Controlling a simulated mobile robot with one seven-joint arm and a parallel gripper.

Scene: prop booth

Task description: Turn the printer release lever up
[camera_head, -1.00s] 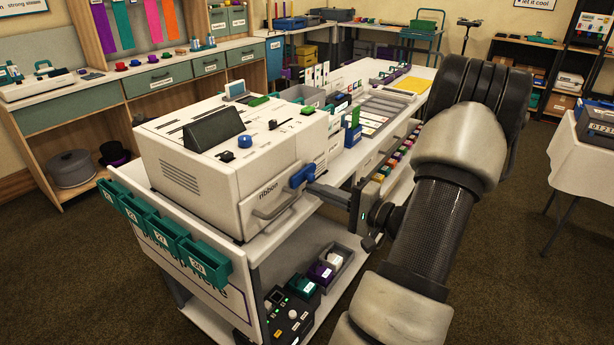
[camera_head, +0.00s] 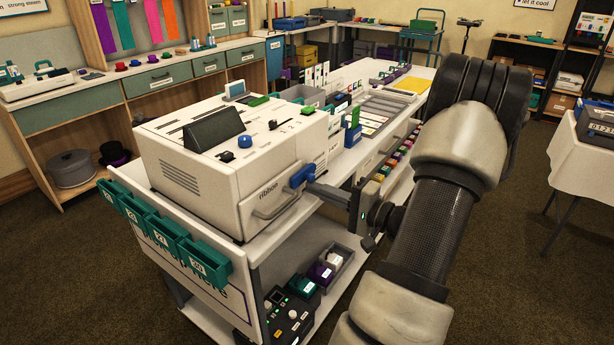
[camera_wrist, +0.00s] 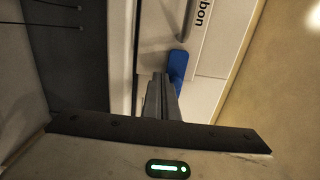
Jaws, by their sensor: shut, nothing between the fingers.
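The white printer (camera_head: 225,165) stands on the cart, with a front panel marked "ribbon" and a grey handle bar. The blue release lever (camera_head: 302,176) is at the right end of that panel, slanting up to the right. My gripper (camera_head: 312,188) is shut, with its fingertips right at the lever's lower side; whether they touch it I cannot tell. In the wrist view the blue lever (camera_wrist: 178,66) lies just beyond my shut fingertips (camera_wrist: 163,78), and part of it is hidden behind them. Nothing is held.
Green numbered bins (camera_head: 205,262) hang on the cart's near side. The cart's lower shelf (camera_head: 215,318) carries a black control box and a grey tray. A worktable with coloured blocks (camera_head: 398,158) extends behind my gripper.

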